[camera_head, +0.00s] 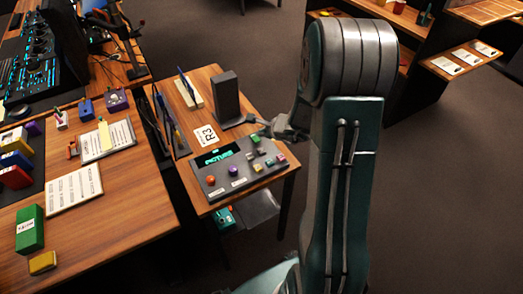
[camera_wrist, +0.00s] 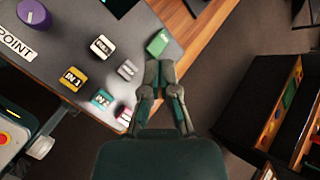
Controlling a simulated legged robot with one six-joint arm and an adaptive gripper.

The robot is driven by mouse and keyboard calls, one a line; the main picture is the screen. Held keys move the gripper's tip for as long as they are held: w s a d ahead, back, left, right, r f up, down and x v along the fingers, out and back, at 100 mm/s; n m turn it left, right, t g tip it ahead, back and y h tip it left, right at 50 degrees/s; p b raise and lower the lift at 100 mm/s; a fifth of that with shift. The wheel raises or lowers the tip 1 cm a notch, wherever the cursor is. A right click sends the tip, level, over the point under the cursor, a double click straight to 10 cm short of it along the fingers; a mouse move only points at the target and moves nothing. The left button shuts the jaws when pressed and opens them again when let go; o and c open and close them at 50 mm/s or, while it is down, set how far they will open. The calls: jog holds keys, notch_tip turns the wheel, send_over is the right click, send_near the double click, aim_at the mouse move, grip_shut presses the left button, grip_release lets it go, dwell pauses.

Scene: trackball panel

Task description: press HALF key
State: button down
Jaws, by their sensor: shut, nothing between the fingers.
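The control panel (camera_head: 222,186) lies on a small wooden table, with a lit display and several coloured keys. In the wrist view its keys include a green key (camera_wrist: 157,42), a grey-white key (camera_wrist: 127,70), a white key (camera_wrist: 102,47), a yellow key (camera_wrist: 73,78), a teal key (camera_wrist: 102,100) and a pink key (camera_wrist: 123,116). I cannot read which key says HALF. My gripper (camera_wrist: 159,72) is shut and empty, above the panel's edge, its tips just below the green key in the picture. I cannot tell the height gap. My gripper (camera_head: 263,132) also shows in the head view, beside the panel.
A dark upright box (camera_head: 227,97) stands on the table behind the panel, near an R3 card (camera_head: 205,136). A purple knob (camera_wrist: 34,15) rises from the panel. A wooden desk (camera_head: 130,215) with papers and blocks is at left. Open floor lies at right.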

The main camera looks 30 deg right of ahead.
aim_at(263, 151)
jog(key=shift+f, duration=3.1)
jog(key=shift+f, duration=0.35)
jog(key=shift+f, duration=0.45)
jog(key=shift+r, duration=0.9)
jog(key=shift+r, duration=2.5)
